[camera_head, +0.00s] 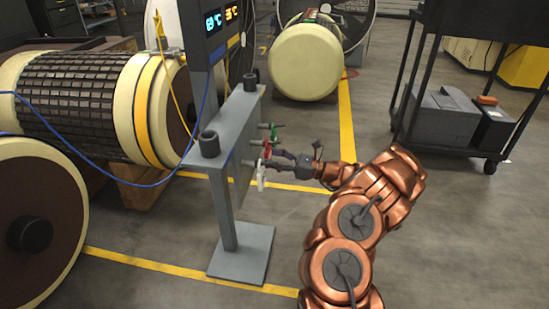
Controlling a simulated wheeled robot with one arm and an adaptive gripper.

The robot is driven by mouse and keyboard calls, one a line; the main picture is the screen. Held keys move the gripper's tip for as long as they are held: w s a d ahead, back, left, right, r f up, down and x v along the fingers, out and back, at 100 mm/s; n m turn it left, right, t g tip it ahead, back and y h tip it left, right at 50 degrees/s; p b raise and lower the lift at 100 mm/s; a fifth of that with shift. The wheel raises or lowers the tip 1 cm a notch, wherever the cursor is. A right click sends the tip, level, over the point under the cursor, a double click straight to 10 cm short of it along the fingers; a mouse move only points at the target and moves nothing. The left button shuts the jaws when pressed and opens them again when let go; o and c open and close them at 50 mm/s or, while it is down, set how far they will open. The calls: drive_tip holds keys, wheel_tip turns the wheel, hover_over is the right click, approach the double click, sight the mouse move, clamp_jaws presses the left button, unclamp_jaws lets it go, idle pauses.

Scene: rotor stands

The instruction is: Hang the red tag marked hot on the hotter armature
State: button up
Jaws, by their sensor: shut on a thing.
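A red tag (267,150) is by the pegs on the right face of the grey stand (238,140). A green tag (275,132) hangs above it and a white tag (262,180) below. My gripper (276,157) is at the pegs, its fingers shut at the red tag, which is small and partly covered. No lettering is readable. A large armature (85,95) with a yellow band lies at left. Another armature (40,225) is at the lower left, and a cream one (305,62) at the back. A display (222,18) shows a cyan and an orange °C reading, digits unclear.
A blue cable (150,185) loops from the display post to the left; a yellow cable (172,80) hangs beside the banded armature. A black cart (450,120) stands at right. The floor between stand and cart is mostly clear.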

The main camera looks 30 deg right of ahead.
sight(270, 151)
drive_tip(key=shift+r, duration=0.2)
drive_tip(key=shift+s+d+r+p, duration=0.2)
drive_tip(key=shift+s+d+p, duration=0.4)
drive_tip(key=shift+d+p, duration=0.1)
drive_tip(key=shift+s+d+r+p, duration=0.2)
drive_tip(key=shift+s+d+p, duration=0.4)
drive_tip(key=shift+d+p, duration=0.1)
drive_tip(key=shift+s+d+r+p, duration=0.2)
drive_tip(key=shift+s+d+p, duration=0.25)
drive_tip(key=shift+s+d, duration=0.25)
drive_tip(key=shift+s+d+r+p, duration=0.15)
drive_tip(key=shift+s+d+p, duration=0.35)
drive_tip(key=shift+d, duration=0.2)
